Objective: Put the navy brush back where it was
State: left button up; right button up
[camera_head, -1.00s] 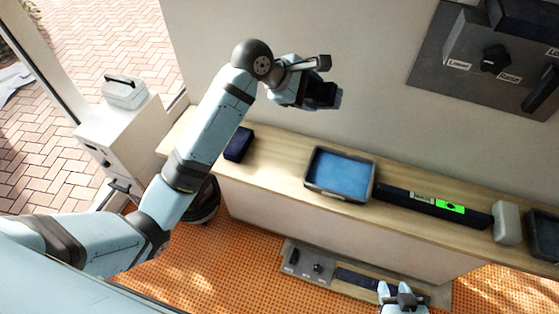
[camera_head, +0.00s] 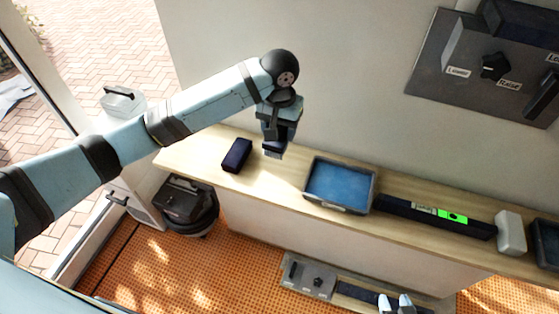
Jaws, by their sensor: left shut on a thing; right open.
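My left gripper (camera_head: 275,140) points down over the wooden shelf, between a dark navy block and a blue-filled tray. It is shut on a small dark navy thing (camera_head: 273,151), which looks like the navy brush; the fingers hide much of it. I cannot tell whether it touches the shelf top. The dark navy block (camera_head: 237,155) lies on the shelf just left of the gripper, apart from it.
The shelf (camera_head: 190,150) also bears the blue-filled tray (camera_head: 341,208), a long dark level with a green window (camera_head: 432,215), a pale block (camera_head: 510,232) and a dark tray at the right edge. A grey panel with knobs (camera_head: 440,75) hangs on the wall. A dark bin (camera_head: 185,200) stands below left.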

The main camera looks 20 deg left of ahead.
pick_arm(q)
notch_tip(320, 180, down, 12)
jog(key=shift+f+p, duration=0.15)
jog(key=shift+p, duration=0.4)
jog(key=o, duration=0.8)
jog(key=shift+o, duration=0.2)
notch_tip(320, 180, up, 12)
jog(key=shift+b, duration=0.85)
